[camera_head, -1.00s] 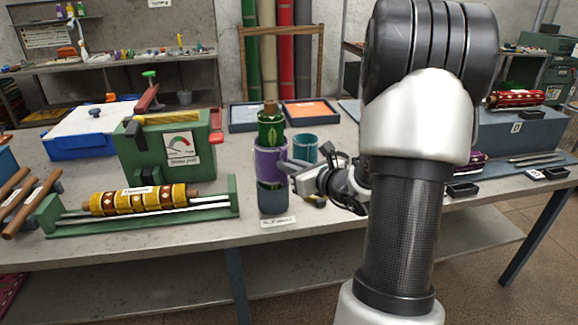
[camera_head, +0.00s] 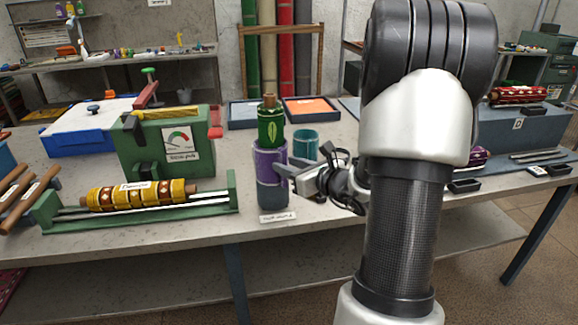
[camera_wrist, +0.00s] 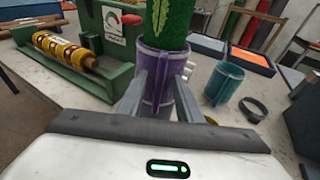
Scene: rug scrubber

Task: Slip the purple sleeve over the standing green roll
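The purple sleeve (camera_head: 269,163) is around the standing green roll (camera_head: 270,128), whose leaf-marked top and brown core stick out above its rim. Below the purple is a darker grey part; I cannot tell if it belongs to the sleeve. In the wrist view the purple sleeve (camera_wrist: 163,68) is upright, with the green roll (camera_wrist: 166,22) rising out of it. My gripper (camera_wrist: 160,85) has its two fingers apart, overlapping the sleeve's left and right sides. In the head view my gripper (camera_head: 284,170) meets the sleeve's lower right side. Whether the fingers press on it is unclear.
A teal cylinder (camera_head: 305,145) stands close behind to the right. A green rack (camera_head: 222,195) with a yellow roll (camera_head: 140,195) and a green machine with a gauge (camera_head: 170,150) are on the left. A paper label (camera_head: 278,217) lies in front near the table edge.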

